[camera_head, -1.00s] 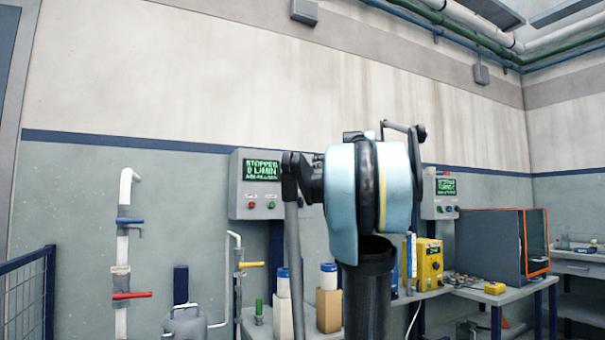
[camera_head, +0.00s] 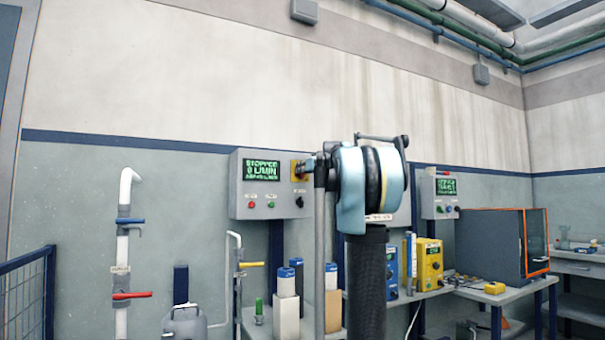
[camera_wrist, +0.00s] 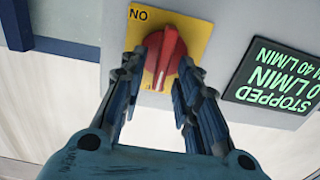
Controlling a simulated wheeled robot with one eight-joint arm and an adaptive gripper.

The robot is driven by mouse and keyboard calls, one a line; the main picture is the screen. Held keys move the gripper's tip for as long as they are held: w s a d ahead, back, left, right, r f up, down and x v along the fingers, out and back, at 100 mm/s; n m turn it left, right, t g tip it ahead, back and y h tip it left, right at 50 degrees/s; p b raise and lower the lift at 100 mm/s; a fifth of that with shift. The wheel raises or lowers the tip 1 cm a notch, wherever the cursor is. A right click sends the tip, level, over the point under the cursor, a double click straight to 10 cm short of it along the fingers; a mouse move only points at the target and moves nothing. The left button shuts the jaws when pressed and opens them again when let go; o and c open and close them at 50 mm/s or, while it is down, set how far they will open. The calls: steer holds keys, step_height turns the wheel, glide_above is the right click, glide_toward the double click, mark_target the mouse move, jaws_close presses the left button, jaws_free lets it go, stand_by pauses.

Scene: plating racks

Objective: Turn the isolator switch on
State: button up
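The plate also shows at the box's upper right in the head view (camera_head: 296,168). In the wrist view the knob's raised grip stands nearly upright, leaning slightly. A label at the plate's corner appears upside down. My gripper (camera_wrist: 158,72) is open, its two fingers on either side of the knob. I cannot tell whether either finger touches it. In the head view my gripper partly covers the plate.
The box has a green display (camera_head: 262,171) reading stopped, with red and green buttons below. A second control box (camera_head: 438,195) hangs farther right. A bench below holds capped containers (camera_head: 286,295) and a yellow unit (camera_head: 428,265). Pipes with valves (camera_head: 124,250) stand left.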

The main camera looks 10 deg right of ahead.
steer(key=shift+w+a, duration=0.2)
steer(key=shift+w, duration=0.25)
jaws_close()
steer(key=shift+d+m, duration=0.1)
steer(key=shift+m, duration=0.2)
steer(key=shift+w+d+f+m, duration=0.1)
steer(key=shift+d+f+m, duration=0.2)
steer(key=shift+m, duration=2.55)
steer(key=shift+w+d+f+m, duration=0.1)
steer(key=shift+d+f+m, duration=0.2)
steer(key=shift+m, duration=2.6)
steer(key=shift+d+f+m, duration=0.2)
steer(key=shift+f+m, duration=0.1)
steer(key=shift+m, duration=2.55)
